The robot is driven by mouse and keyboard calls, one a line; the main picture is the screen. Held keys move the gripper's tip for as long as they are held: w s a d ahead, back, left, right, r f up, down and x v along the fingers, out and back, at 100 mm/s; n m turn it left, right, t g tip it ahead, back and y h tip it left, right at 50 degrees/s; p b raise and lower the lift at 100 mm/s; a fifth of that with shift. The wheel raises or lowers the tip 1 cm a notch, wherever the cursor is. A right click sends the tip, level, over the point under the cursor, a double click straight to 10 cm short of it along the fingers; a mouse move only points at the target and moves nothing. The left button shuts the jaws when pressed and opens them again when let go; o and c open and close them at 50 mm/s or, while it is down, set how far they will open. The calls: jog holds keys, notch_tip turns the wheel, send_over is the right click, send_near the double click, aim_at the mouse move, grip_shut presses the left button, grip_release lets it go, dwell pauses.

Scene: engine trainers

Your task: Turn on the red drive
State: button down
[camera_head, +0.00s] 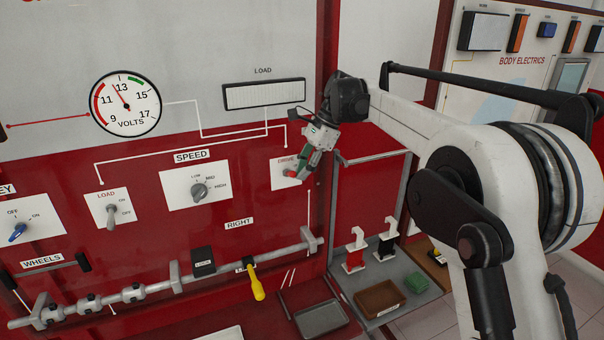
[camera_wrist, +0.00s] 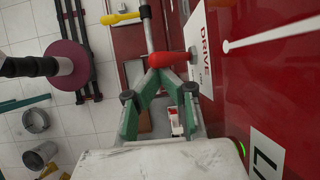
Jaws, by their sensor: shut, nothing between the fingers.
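The drive control is a red handle on a white plate lettered DRIVE (camera_head: 283,162) on the red panel, right of the speed dial. In the wrist view the red handle (camera_wrist: 168,59) sticks out from the DRIVE plate (camera_wrist: 203,35). My gripper (camera_head: 299,176) is at this plate and covers much of it in the head view. In the wrist view its green fingers (camera_wrist: 159,74) are closed together right by the red handle, with nothing between them. I cannot tell whether the tips touch the handle.
The speed dial (camera_head: 199,190) and load switch (camera_head: 110,212) are to the left. A yellow-handled lever (camera_head: 257,283) on a grey bar is below. A shelf with a brown tray (camera_head: 380,299) and red and black terminals stands at lower right.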

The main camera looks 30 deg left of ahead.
jog(key=shift+s+r, duration=0.1)
jog(key=shift+r, duration=0.05)
jog(key=v, duration=1.2)
dwell(0.5)
jog(key=s+d+r+n+t+b, duration=0.2)
jog(key=d+t+b, duration=0.1)
jog(key=d, duration=1.3)
jog(key=s+d+f+n+t+b, duration=0.1)
jog(key=s+d+f, duration=0.1)
jog(key=s+d, duration=0.35)
jog(key=s+d+f+t+b, duration=0.1)
jog(key=s+d+t+b, duration=0.1)
jog(key=d, duration=0.6)
jog(key=s+d+f+n+t+h+b, duration=0.4)
jog(key=s+d+f, duration=1.6)
jog(key=s+f, duration=0.3)
jog(key=shift+d+n+t+b, duration=0.3)
jog(key=shift+n+b, duration=0.05)
jog(key=shift+n, duration=0.05)
